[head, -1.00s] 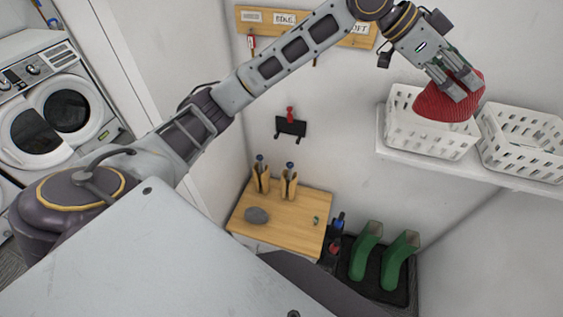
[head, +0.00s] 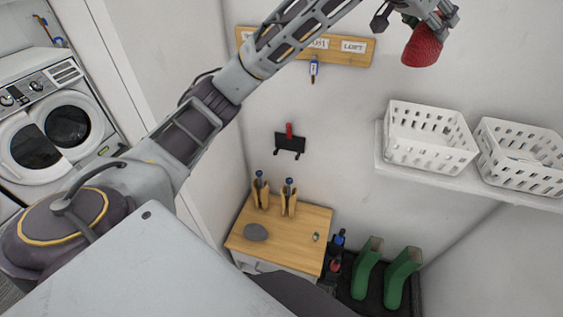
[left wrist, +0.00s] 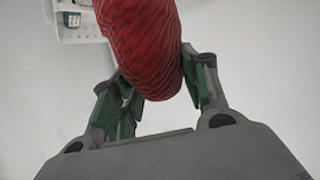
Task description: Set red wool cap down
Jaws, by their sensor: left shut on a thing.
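The red wool cap (head: 422,46) hangs from my left gripper (head: 430,20) at the top right of the head view. The gripper is shut on it, well above the wall shelf and clear of the baskets. In the left wrist view the cap (left wrist: 145,45) fills the space between the two green-padded fingers (left wrist: 158,95). Its far end runs out of the top of that view. My right gripper is not in view.
Two white slotted baskets (head: 430,152) and (head: 522,170) stand on the wall shelf (head: 450,182). A hook board (head: 352,47) with labels is on the wall. A wooden-topped cabinet (head: 287,235) stands below, with green boots (head: 403,278) on a dark tray beside it.

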